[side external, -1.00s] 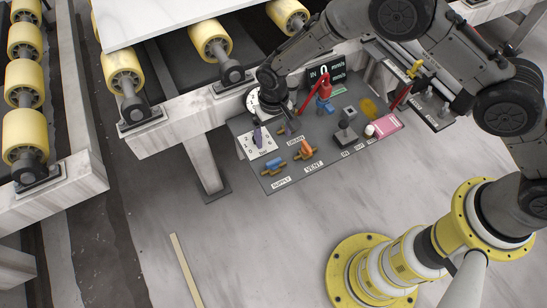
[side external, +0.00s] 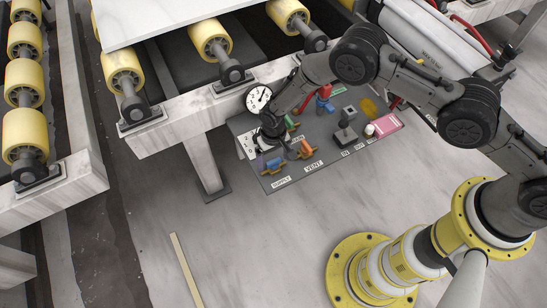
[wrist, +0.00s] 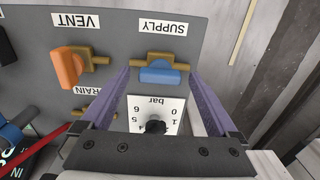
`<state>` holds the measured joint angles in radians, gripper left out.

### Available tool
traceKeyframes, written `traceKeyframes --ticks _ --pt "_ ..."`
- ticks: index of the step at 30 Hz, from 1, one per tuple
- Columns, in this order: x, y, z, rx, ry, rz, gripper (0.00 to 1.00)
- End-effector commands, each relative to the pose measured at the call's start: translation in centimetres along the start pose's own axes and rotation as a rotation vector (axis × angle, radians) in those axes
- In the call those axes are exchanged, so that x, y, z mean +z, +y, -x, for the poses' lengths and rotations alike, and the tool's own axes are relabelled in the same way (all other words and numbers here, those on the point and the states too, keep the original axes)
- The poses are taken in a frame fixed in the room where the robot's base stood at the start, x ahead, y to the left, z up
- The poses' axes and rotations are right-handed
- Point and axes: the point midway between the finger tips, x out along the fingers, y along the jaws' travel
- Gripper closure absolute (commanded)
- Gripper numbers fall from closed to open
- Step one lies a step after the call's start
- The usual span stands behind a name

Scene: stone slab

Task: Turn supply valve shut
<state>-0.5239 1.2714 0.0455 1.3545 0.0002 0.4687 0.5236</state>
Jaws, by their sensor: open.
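The supply valve is a blue handle on a brass body. In the wrist view the blue handle (wrist: 160,75) lies roughly along the brass body (wrist: 161,58), below the SUPPLY label (wrist: 163,27). In the side external view the valve (side external: 275,165) is at the panel's front-left, partly behind my gripper. My gripper (wrist: 160,78) is open, with its two purple fingers on either side of the blue handle. The fingers look empty; whether they touch the valve cannot be told. In the side external view my gripper (side external: 267,158) points down over the panel's left side.
The vent valve (wrist: 70,68) has an orange handle and stands left of the supply valve in the wrist view. A white bar dial (wrist: 155,112) shows between my fingers. A joystick (side external: 346,130), red-handled valve (side external: 325,96) and round gauge (side external: 258,98) are also on or near the panel.

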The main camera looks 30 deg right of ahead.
Motion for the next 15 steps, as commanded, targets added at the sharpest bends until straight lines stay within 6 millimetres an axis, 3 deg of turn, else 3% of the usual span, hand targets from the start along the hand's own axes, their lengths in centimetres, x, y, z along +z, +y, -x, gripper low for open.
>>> traceKeyframes --ticks 6,15 --pt "0.01 0.00 -0.03 0.000 0.000 0.000 0.05" --pt "0.03 0.02 -0.03 0.001 -0.001 0.000 0.57"
